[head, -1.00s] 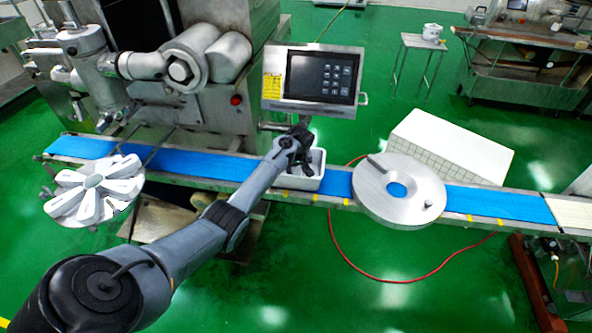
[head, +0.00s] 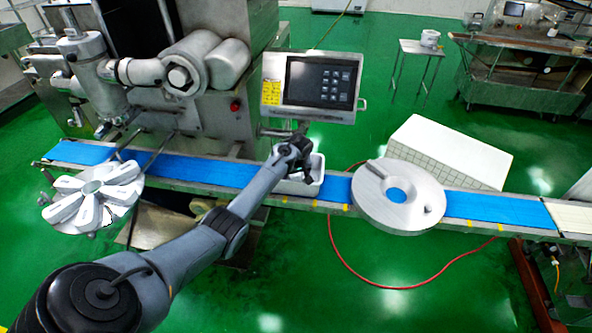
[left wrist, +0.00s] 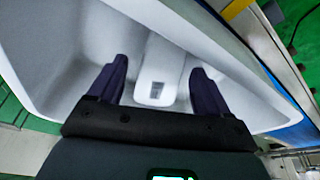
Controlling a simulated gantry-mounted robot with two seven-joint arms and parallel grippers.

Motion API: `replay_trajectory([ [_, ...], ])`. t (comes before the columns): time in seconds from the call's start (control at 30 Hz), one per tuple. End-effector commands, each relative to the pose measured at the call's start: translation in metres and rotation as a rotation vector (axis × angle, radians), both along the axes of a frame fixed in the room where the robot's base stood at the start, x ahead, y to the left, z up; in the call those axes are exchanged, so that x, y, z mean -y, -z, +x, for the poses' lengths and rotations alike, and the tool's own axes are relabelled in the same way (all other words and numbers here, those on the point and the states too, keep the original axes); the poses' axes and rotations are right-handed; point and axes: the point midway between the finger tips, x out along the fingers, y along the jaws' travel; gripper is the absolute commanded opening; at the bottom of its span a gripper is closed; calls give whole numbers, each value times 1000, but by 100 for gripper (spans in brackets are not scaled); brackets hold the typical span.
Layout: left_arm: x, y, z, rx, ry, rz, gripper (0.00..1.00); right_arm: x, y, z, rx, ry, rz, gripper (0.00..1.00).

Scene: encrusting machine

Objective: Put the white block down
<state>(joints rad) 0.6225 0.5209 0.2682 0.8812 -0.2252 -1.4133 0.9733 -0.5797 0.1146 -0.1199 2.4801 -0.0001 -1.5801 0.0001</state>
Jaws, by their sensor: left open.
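The white block (left wrist: 160,70) shows in the left wrist view, between the two dark fingers of my left gripper (left wrist: 158,92). The fingers stand apart, with gaps to the block on both sides. The block lies inside a white bin (left wrist: 60,62), whose walls slope up around it. In the head view my left gripper (head: 297,165) reaches down into the white bin (head: 318,172) on the blue belt. The block is hidden there by the gripper and the bin. My right gripper is not in view.
A blue conveyor belt (head: 490,206) runs across the scene. A metal ring plate (head: 420,210) sits right of the bin. A round holder of white wedge-like pieces (head: 92,190) is at the left. A control panel (head: 310,82) stands behind the bin.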

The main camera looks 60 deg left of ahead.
Motion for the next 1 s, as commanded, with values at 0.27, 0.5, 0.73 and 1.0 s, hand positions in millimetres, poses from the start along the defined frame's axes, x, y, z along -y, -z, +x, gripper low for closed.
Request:
replay_trajectory([
  [0.27,9,-35,-3,4,1,2,78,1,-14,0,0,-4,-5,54],
  [0.5,22,-77,-6,3,1,1,78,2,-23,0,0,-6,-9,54],
  [0.73,30,-105,-9,2,1,0,78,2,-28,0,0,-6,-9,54],
  [1.0,42,-109,-13,-8,35,15,78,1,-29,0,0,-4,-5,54],
])
